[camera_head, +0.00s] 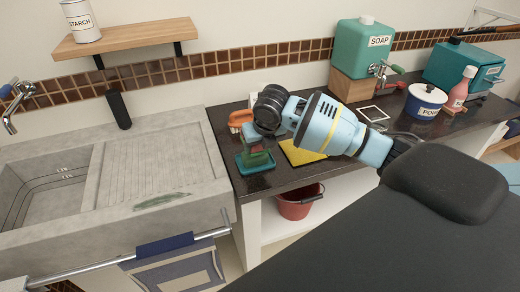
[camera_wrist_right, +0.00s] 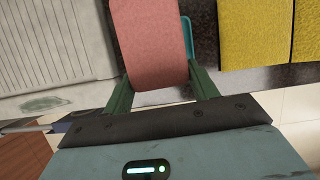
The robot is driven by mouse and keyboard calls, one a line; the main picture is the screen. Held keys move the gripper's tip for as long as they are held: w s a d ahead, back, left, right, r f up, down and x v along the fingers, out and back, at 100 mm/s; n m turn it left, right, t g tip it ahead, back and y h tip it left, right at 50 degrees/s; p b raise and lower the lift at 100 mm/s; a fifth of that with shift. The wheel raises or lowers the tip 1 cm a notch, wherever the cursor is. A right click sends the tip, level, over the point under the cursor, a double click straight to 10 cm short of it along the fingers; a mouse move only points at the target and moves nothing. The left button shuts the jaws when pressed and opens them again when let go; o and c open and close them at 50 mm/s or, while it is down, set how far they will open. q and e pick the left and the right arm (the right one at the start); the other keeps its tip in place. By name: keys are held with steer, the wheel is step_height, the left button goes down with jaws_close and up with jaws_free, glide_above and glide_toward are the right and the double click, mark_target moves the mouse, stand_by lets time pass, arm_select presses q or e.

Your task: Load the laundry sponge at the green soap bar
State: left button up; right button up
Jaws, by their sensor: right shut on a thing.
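My right gripper (camera_head: 258,157) is low over the teal soap dish (camera_head: 256,168) at the left end of the dark counter. In the wrist view its green fingers (camera_wrist_right: 163,88) are shut on a pink-red sponge (camera_wrist_right: 150,40), one finger at each side. The teal dish's edge (camera_wrist_right: 187,38) shows just behind the sponge. In the head view the fingers and the arm cover most of the sponge. I cannot clearly tell the green soap bar from the green fingers there, or whether the sponge touches it. My left gripper is not in view.
A yellow cloth (camera_head: 302,152) lies right of the dish. An orange object (camera_head: 240,118) stands behind. The grey stone sink (camera_head: 165,200) is left. The soap dispenser (camera_head: 362,52), blue pot (camera_head: 424,102) and pink bottle (camera_head: 460,88) stand farther right. A red bucket (camera_head: 298,205) is below.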

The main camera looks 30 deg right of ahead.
steer(key=shift+r, duration=1.75)
steer(key=s+a+m+g, duration=0.4)
steer(key=s+a+m, duration=0.2)
steer(key=m, duration=1)
steer(key=s+a+m+g+y, duration=0.1)
steer(key=s+a+m+g, duration=0.3)
steer(key=m, duration=1.3)
steer(key=s+a, duration=0.2)
steer(key=s, duration=0.2)
steer(key=shift+s+a+m+g, duration=0.3)
steer(key=shift+s+g, duration=0.1)
